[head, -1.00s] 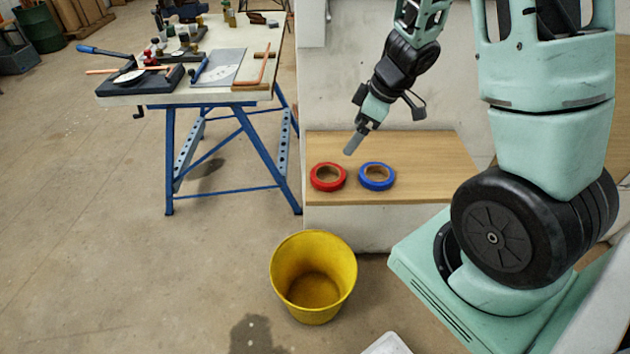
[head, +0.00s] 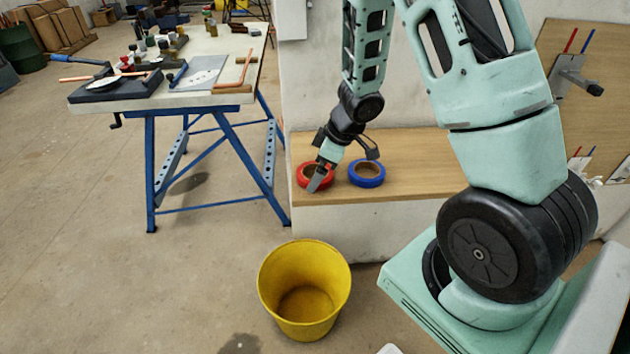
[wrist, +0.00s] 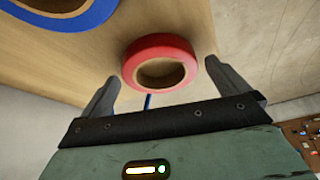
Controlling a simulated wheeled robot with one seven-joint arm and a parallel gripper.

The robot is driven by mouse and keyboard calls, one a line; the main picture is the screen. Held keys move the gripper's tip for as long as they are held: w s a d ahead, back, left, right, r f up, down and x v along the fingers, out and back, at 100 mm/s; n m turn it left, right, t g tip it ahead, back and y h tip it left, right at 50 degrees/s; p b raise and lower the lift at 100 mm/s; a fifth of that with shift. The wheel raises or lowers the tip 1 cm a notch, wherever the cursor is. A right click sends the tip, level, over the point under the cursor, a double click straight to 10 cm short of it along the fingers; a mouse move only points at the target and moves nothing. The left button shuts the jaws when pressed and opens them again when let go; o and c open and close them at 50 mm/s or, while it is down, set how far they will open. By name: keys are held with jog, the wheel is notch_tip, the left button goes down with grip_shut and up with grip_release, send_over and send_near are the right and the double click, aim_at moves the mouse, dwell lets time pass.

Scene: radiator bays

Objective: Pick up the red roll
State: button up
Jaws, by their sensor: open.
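The red roll (head: 303,177) lies flat on the wooden shelf (head: 420,180), at its left end. My gripper (head: 322,179) is over the roll's right front part and hides some of it. In the wrist view the red roll (wrist: 160,62) is whole, just beyond my open gripper (wrist: 171,88), between the lines of its two fingers. Nothing is held. The blue roll (head: 367,173) lies to the right of the red one, apart from it; in the wrist view it is at the top left (wrist: 65,10).
A yellow bucket (head: 304,290) stands on the floor in front of the shelf. A workbench (head: 165,85) with tools and copper pipe is at the left. A board (head: 590,110) with red and blue pipes is at the right. The shelf right of the blue roll is clear.

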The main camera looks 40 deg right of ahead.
jog(key=shift+f, duration=0.3)
jog(key=shift+w, duration=0.1)
jog(key=c, duration=0.8)
jog(key=shift+c, duration=0.2)
notch_tip(320, 180, up, 10)
jog(key=p, duration=0.5)
jog(key=shift+p, duration=0.4)
